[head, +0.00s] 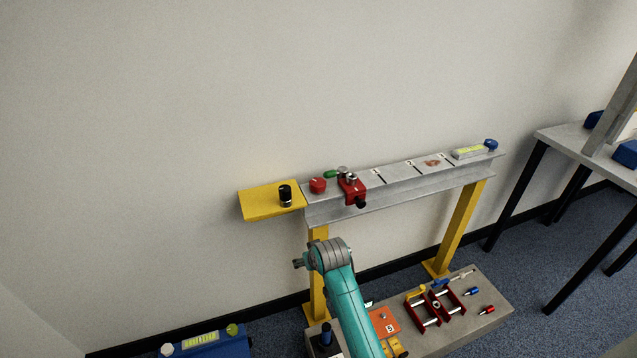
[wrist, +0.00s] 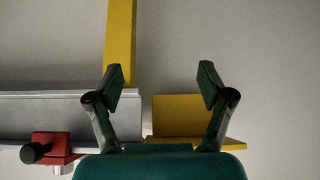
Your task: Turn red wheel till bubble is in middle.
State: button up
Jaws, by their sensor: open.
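A red wheel (head: 317,185) sits on top of the grey beam (head: 400,190), near its left end. A level with a yellow-green vial (head: 469,153) lies at the beam's right end, beside a blue knob (head: 491,145). The vial is too small here to tell where its bubble is. My gripper (wrist: 163,80) is open and empty in the wrist view, its two fingers apart. A yellow shelf (wrist: 180,108) and a yellow post (wrist: 119,40) show behind the fingers. The head view shows my arm below the beam's left end, and its fingers cannot be made out there. The gripper is apart from the wheel.
A red clamp (head: 352,186) with a black knob stands right of the wheel; it also shows in the wrist view (wrist: 60,146). A black cylinder (head: 285,195) stands on the yellow shelf (head: 262,206). A grey slab (head: 470,325) holds red frames and small parts. A table (head: 565,138) stands right.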

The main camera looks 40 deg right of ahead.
jog(key=w+d+r+g, duration=0.1)
jog(key=w+d+r, duration=0.55)
jog(key=r, duration=0.45)
jog(key=m+g, duration=0.1)
jog(key=g, duration=0.1)
send_near(318, 183)
jog(key=x, duration=0.9)
jog(key=shift+d, duration=0.1)
jog(key=shift+c, duration=0.2)
jog(key=c, duration=1.1)
